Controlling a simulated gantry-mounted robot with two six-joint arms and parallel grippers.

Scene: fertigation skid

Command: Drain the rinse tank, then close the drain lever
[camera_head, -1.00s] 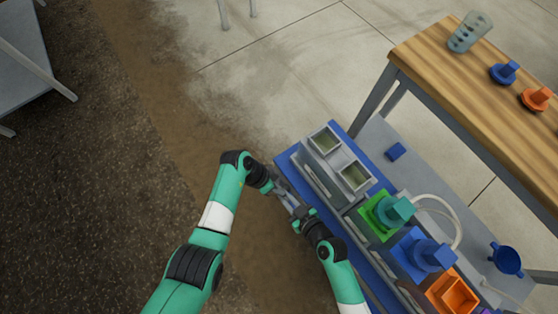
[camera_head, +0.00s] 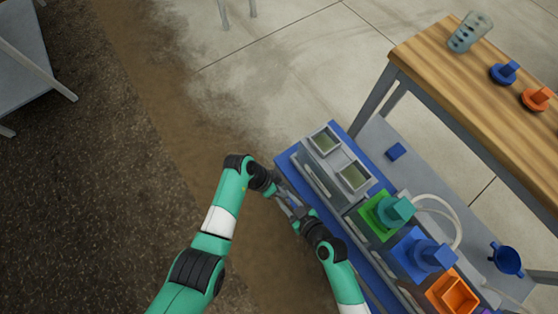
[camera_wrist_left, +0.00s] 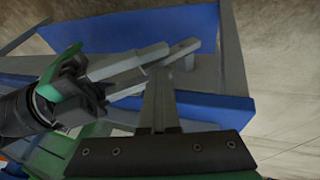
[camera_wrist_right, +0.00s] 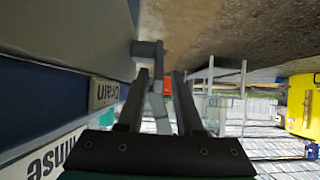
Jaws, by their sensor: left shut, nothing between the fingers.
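Two open tanks with dark green contents, one (camera_head: 324,141) at the upper end of the blue skid and one (camera_head: 354,177) beside it, show in the head view; which is the rinse tank I cannot tell. In the right wrist view a "Rinse" label (camera_wrist_right: 52,160) and a "Drain" label (camera_wrist_right: 104,93) are on the skid's front. A grey bent lever (camera_wrist_right: 149,50) juts out by the drain label. My right gripper (camera_wrist_right: 156,85) is open, its fingers either side of the lever. My left gripper (camera_wrist_left: 160,75) is shut and empty, close to the right gripper's fingers.
A green (camera_head: 381,213), a blue (camera_head: 420,258) and an orange (camera_head: 452,293) unit line the skid further along. A wooden table (camera_head: 465,75) with a clear cup (camera_head: 469,32) stands behind. Open floor (camera_head: 215,125) lies left of the skid.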

